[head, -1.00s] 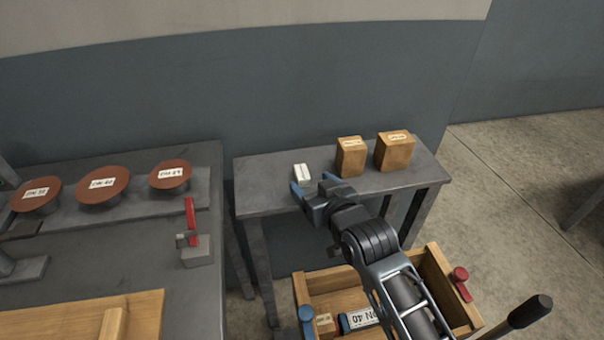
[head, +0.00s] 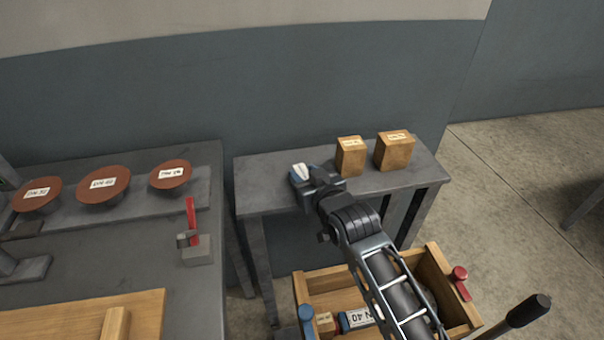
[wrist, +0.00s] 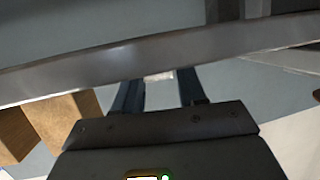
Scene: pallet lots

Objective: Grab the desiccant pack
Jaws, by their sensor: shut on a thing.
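The desiccant pack (head: 299,170) is a small white packet at the left part of the small grey table (head: 265,197). The pack's lower part is hidden behind the fingers in the head view. In the wrist view, a pale sliver of the pack (wrist: 158,76) shows between the two dark fingers. I cannot tell whether the pack still touches the table top.
Two brown cartons (head: 350,157) (head: 395,152) stand right of my gripper on the same table. A wooden crate (head: 437,262) with labelled items is below, under my arm. A grey bench at left carries brown labelled discs (head: 104,186) and a red-handled clamp (head: 192,225).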

